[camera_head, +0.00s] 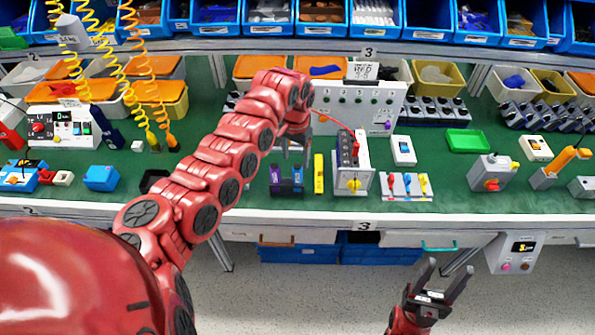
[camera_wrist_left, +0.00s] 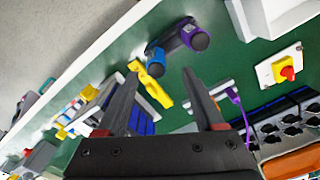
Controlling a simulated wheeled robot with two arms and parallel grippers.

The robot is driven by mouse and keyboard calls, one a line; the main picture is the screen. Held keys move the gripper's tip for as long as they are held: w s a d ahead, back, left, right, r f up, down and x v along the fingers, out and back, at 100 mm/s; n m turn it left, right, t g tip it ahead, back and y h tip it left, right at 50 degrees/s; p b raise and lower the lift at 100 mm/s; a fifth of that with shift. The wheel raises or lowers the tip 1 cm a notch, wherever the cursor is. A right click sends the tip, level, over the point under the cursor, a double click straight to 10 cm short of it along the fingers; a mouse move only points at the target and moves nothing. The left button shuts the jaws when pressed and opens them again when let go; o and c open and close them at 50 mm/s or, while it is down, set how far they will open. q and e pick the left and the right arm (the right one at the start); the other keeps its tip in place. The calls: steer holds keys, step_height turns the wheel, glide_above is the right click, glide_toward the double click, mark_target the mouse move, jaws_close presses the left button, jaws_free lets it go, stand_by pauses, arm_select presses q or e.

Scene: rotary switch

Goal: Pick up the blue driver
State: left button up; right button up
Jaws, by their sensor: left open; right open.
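In the left wrist view the blue driver (camera_wrist_left: 155,58) shows as a dark-ended handle beyond my fingertips, beside the purple driver (camera_wrist_left: 190,34). My left gripper (camera_head: 295,151) is open and empty, above and slightly behind the drivers. Its two fingers (camera_wrist_left: 162,78) are apart in the wrist view, with nothing between them touching. My right gripper (camera_head: 450,268) is open and empty, low in front of the bench.
A yellow tool (camera_head: 319,174) stands just right of the drivers, then a grey switch box (camera_head: 352,165). A panel with knobs (camera_head: 352,104) stands behind. A blue block (camera_head: 101,178) is at left. Some green bench surface (camera_head: 235,192) in front is clear.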

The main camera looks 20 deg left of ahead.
mark_target(297, 174)
arm_select(q)
step_height(297, 174, down, 2)
steer(key=shift+f+p, duration=0.25)
steer(key=shift+p, duration=0.1)
steer(key=f, duration=0.1)
steer(key=f+p, duration=0.1)
steer(key=f, duration=0.1)
steer(key=f+p, duration=0.1)
steer(key=shift+s+d+f, duration=0.25)
steer(key=shift+d, duration=0.05)
steer(key=shift+f, duration=0.35)
steer(key=shift+a, duration=0.1)
steer(key=shift+c, duration=0.2)
jaws_close()
